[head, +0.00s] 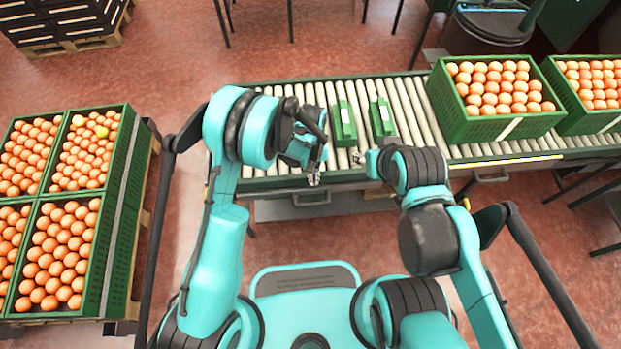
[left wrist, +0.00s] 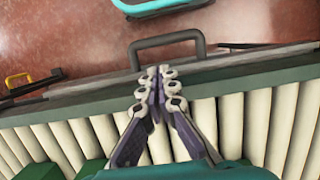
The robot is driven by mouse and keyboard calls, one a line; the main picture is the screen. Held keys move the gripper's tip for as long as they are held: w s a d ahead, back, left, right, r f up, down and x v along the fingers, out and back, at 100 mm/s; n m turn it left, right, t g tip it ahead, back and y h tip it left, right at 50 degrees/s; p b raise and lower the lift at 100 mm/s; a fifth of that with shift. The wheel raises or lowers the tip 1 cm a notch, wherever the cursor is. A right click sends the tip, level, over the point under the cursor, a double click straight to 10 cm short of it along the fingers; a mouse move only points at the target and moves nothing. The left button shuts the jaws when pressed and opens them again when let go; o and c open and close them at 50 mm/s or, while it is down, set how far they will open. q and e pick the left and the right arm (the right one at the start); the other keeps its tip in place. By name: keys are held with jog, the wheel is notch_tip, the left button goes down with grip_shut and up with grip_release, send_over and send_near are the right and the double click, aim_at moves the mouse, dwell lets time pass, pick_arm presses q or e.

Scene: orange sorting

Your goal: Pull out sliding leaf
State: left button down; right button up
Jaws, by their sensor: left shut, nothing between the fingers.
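The sliding leaf (head: 345,206) is a grey panel at the near side of the roller conveyor, below its green frame. Its dark handle (head: 311,199) is a U-shaped bar on the near edge; it also shows in the left wrist view (left wrist: 168,42). My left gripper (head: 313,179) is shut and empty just above the conveyor edge, close to the handle. In the left wrist view its fingertips (left wrist: 158,78) meet just short of the handle, apart from it in the picture. My right gripper (head: 358,157) is over the conveyor, mostly hidden by its own wrist.
The roller conveyor (head: 412,112) carries two small green blocks (head: 344,124) and green crates of oranges (head: 470,128) on the right. More orange crates (head: 121,180) stand on a pallet at left. Another handle (head: 490,178) is further right. Red floor lies between.

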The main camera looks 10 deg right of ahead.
aim_at(314, 193)
pick_arm(q)
jog(key=b+x, duration=0.3)
jog(key=x, duration=0.5)
jog(key=shift+d, duration=0.1)
